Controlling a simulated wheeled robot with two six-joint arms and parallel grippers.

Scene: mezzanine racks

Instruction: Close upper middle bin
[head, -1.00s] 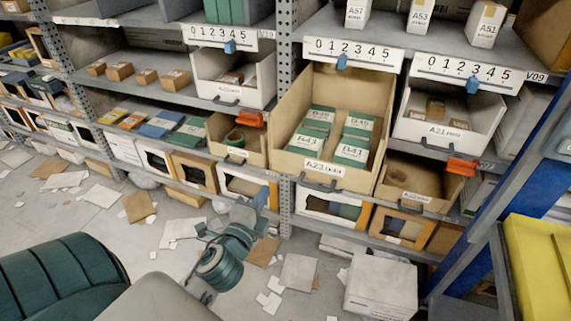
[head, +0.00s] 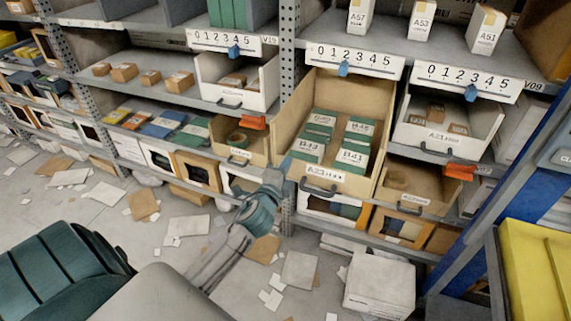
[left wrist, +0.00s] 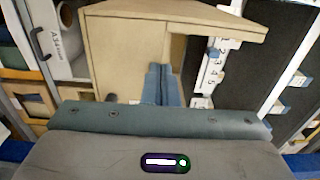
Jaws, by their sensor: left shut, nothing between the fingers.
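The upper middle bin is a large tan box labelled A23 (head: 330,178), pulled well out of the rack. It holds several green packs (head: 316,135) and has a dark handle low on its front (head: 318,187). My left gripper (head: 273,178) is shut and empty, just left of and near the bin's lower front corner; I cannot tell whether it touches. In the left wrist view, the blue closed fingers (left wrist: 160,83) point toward a tan cardboard panel (left wrist: 125,45). My right gripper is not in view.
White bins A21 (head: 440,137) and the one at upper left (head: 238,97) also stick out. Lower tan bins with orange tabs flank the big bin. A rack upright (head: 288,60) stands at its left. A white box (head: 380,285) and loose papers lie on the floor.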

